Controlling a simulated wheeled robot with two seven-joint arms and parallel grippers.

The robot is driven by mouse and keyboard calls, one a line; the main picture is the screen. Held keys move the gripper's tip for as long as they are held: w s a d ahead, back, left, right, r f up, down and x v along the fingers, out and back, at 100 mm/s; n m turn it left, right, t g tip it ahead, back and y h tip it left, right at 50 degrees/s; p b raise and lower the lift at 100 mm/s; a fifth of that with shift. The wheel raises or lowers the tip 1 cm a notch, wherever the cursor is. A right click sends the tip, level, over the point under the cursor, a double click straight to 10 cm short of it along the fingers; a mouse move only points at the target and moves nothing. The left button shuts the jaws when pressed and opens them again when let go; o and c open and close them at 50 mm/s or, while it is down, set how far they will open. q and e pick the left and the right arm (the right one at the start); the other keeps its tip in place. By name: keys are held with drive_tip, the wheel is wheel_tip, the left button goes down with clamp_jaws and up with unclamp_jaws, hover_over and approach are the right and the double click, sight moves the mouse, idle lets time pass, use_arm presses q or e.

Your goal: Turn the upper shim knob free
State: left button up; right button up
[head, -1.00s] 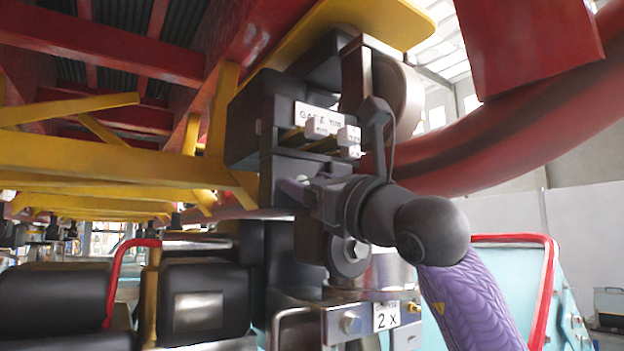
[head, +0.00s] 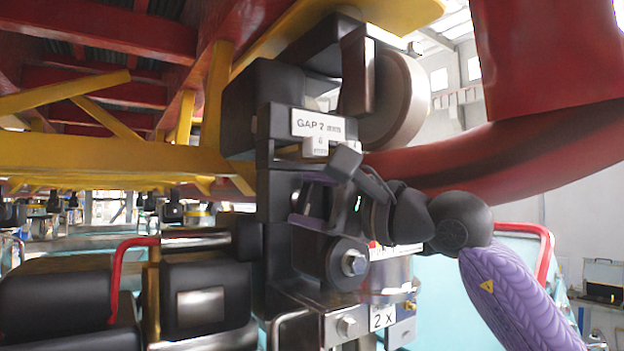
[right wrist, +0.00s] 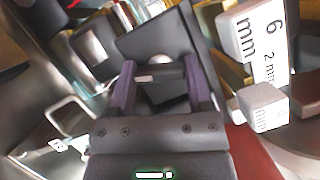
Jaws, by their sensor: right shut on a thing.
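The wheel assembly's dark block (head: 280,100) carries a white "GAP 2 mm" label (head: 318,124) with a pale tagged piece (head: 316,146) just below it. My right gripper (head: 302,208) is at the block's front, under these labels, its arm coming in from the right. In the right wrist view its two purple fingers (right wrist: 160,82) are shut on a dark knob-like piece (right wrist: 160,72), which I take to be the upper shim knob. The knob is mostly hidden by the gripper in the head view. My left gripper is not in view.
A round wheel (head: 405,100) sits above my wrist, and a thick red rail (head: 500,155) passes behind it. Below are a bolted roller (head: 352,262) and a metal bracket with a "2 X" label (head: 382,317).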

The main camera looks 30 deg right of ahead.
drive_tip(key=n+g+p, duration=0.1)
drive_tip(key=n+p, duration=0.1)
drive_tip(key=n, duration=0.1)
drive_tip(key=shift+r, duration=0.2)
drive_tip(key=shift+f+n+g+p, duration=0.1)
drive_tip(key=shift+n+g+p, duration=0.3)
drive_tip(key=shift+n+p, duration=0.15)
drive_tip(key=shift+f+h, duration=0.1)
drive_tip(key=shift+h, duration=0.3)
drive_tip(key=o, duration=1)
drive_tip(key=shift+s, duration=0.1)
drive_tip(key=b+v, duration=0.4)
drive_tip(key=v, duration=0.6)
